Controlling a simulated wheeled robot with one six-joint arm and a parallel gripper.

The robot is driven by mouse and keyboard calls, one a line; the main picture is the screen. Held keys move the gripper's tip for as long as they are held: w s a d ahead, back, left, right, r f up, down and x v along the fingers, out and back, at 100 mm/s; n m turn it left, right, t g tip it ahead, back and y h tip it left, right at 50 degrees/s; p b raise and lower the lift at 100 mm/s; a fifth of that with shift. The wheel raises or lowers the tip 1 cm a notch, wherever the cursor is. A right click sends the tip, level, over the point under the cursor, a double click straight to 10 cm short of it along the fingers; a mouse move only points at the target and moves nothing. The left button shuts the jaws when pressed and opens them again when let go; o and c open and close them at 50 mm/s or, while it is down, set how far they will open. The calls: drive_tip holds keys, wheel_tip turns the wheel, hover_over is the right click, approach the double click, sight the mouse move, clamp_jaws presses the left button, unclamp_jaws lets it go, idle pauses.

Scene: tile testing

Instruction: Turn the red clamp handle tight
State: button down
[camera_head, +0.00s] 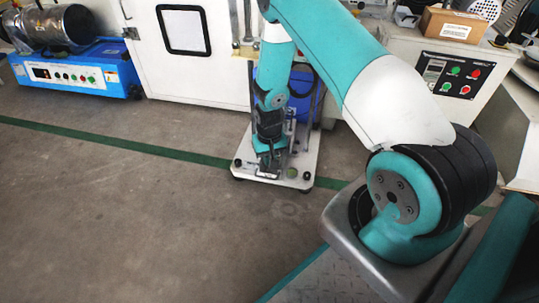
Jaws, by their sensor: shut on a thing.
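My gripper (269,163) is small in the view, at the end of my teal and white arm. It points down, low over the white base plate (240,165) of a test stand on the floor. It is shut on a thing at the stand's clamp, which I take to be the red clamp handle. No red shows there; the handle is hidden by the fingers or too small to make out. How far the handle is turned cannot be told.
The stand has metal columns (247,20) and a blue part (303,95) behind my arm. A white cabinet (215,75) is behind it. A blue machine (75,72) is at the left, a control box (452,80) at the right. Grey floor (120,210) at the left is clear.

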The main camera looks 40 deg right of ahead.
idle(0.4)
drive_tip(key=m+p, duration=0.1)
drive_tip(key=m, duration=0.2)
drive_tip(key=shift+r+m+p, duration=0.1)
drive_tip(key=shift+m+p, duration=0.25)
drive_tip(key=shift+m, duration=0.05)
drive_tip(key=shift+m+p, duration=0.35)
drive_tip(key=shift+m, duration=0.85)
drive_tip(key=c, duration=1.4)
unclamp_jaws()
drive_tip(key=shift+c, duration=0.2)
wheel_tip(320, 180, up, 7)
drive_tip(key=p, duration=0.6)
drive_tip(key=shift+p, duration=0.35)
